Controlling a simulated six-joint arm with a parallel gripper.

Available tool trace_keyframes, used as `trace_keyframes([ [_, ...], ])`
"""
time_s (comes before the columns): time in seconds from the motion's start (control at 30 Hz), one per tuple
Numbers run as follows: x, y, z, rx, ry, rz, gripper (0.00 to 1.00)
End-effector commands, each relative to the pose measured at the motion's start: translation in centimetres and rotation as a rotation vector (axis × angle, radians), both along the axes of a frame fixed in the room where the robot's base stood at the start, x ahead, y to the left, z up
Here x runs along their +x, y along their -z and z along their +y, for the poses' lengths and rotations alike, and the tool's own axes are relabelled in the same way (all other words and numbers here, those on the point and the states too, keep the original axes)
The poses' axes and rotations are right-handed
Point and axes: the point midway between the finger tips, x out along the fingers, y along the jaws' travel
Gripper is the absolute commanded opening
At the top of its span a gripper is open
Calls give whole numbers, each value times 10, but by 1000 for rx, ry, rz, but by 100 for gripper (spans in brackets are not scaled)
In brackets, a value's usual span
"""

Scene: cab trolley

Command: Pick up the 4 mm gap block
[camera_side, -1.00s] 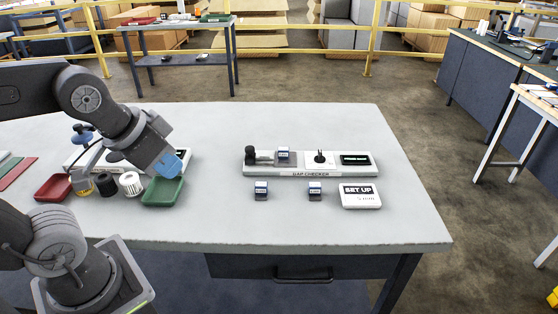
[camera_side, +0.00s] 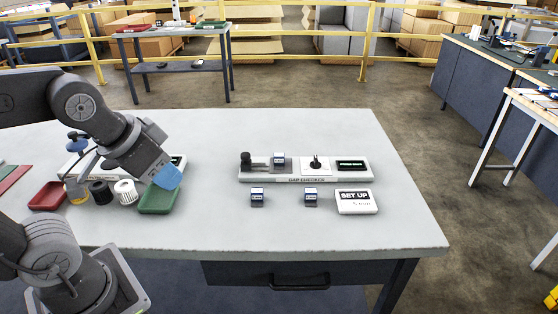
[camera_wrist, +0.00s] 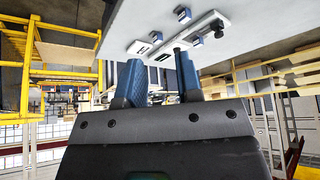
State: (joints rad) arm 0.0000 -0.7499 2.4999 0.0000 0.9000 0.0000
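Three small dark blocks with pale label faces show in the side view. One block (camera_side: 257,197) and another block (camera_side: 311,196) stand on the table in front of the gap checker (camera_side: 250,177). A third block (camera_side: 279,159) sits on the gap checker. Their labels are too small to read, so I cannot tell which is the 4 mm one. My gripper (camera_side: 166,177) is over the green tray at the left, well away from the blocks. In the wrist view its two blue fingers (camera_wrist: 158,78) are apart with nothing seen between them.
A white set-up card (camera_side: 354,202) lies right of the blocks. Below my gripper is the green tray (camera_side: 152,208); a white ribbed part (camera_side: 125,192), a black part (camera_side: 100,192) and a red tray (camera_side: 47,197) are left of it. The table between the green tray and blocks is clear.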

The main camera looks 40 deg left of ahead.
Motion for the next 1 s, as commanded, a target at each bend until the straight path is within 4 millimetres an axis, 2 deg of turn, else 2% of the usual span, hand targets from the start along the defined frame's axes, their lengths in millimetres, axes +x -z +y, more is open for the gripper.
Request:
trace_keyframes([
  [0.07, 0, 0, 0, 0, 0, 0, 40],
  [0.33, 0, 0, 0, 0, 0, 0, 66],
  [0.57, 1, 0, 0, 0, -2, 1, 66],
  [0.67, 9, -5, 2, -2, -21, 8, 66],
  [0.77, 32, -14, 5, -8, -74, 24, 66],
  [0.87, 67, -23, 12, -16, -153, 45, 66],
  [1.0, 124, -27, 22, -24, -278, 70, 66],
])
